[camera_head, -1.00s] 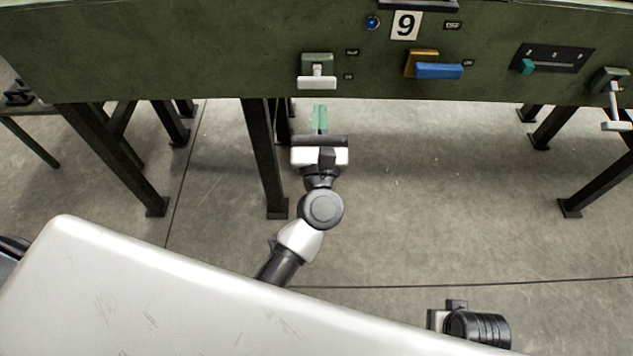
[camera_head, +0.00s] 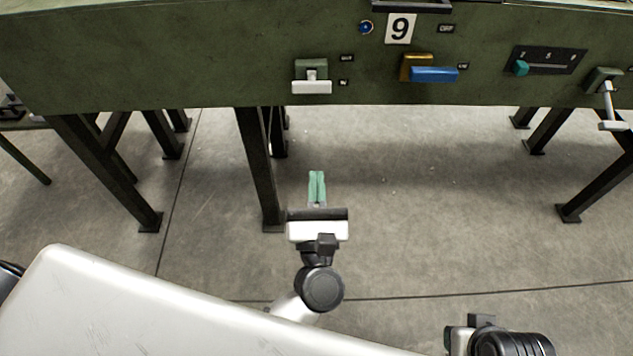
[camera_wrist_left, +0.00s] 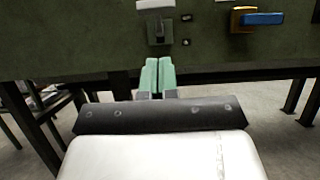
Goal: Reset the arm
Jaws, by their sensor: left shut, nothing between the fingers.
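My left gripper (camera_head: 317,186) has green fingers that are together with nothing between them. In the head view it is over the grey floor, in front of and apart from the green panel (camera_head: 200,60). In the left wrist view the green fingers (camera_wrist_left: 157,76) point at the panel, below a white-handled switch (camera_wrist_left: 155,8). My right arm shows only in part at the bottom right of the head view, and its fingers are not visible.
The floor (camera_head: 420,220) between is clear.

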